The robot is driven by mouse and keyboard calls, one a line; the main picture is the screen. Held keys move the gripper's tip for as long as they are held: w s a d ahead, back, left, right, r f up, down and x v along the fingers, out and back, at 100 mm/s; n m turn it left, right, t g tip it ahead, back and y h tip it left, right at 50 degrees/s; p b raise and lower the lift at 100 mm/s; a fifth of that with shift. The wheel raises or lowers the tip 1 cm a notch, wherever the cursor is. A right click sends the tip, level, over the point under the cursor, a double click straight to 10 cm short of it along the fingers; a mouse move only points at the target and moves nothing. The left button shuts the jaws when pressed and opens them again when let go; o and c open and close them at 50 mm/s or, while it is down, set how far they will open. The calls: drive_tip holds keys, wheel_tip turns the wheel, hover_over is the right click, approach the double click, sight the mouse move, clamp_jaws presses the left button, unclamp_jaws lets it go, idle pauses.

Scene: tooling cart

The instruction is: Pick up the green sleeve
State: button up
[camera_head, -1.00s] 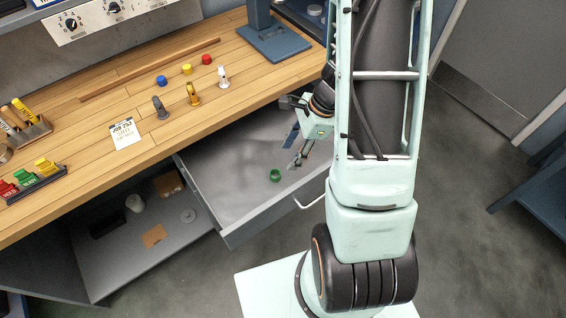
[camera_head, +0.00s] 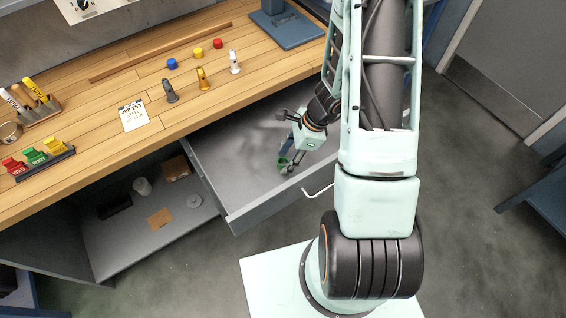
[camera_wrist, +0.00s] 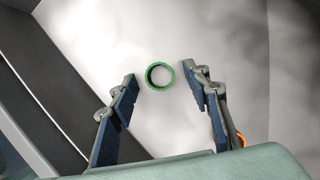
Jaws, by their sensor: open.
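The green sleeve (camera_wrist: 171,74) is a short ring lying on the bare floor of the open grey drawer. In the wrist view its open end faces the camera, just ahead of and between the fingertips. My gripper (camera_wrist: 162,92) is open and empty, with one finger on each side of the sleeve's line. In the head view my gripper (camera_head: 288,165) reaches down into the drawer, and the sleeve (camera_head: 283,162) shows beside the fingers, partly hidden by them. I cannot tell the exact height of the fingertips above the drawer floor.
The drawer (camera_head: 235,185) has raised walls close to my gripper and a front handle (camera_head: 318,191). The wooden bench (camera_head: 110,95) above holds small coloured caps, upright figures and a paper card (camera_head: 133,115).

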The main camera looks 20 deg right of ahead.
drive_tip(key=shift+a+f, duration=0.15)
drive_tip(key=shift+f, duration=0.25)
drive_tip(key=c, duration=0.8)
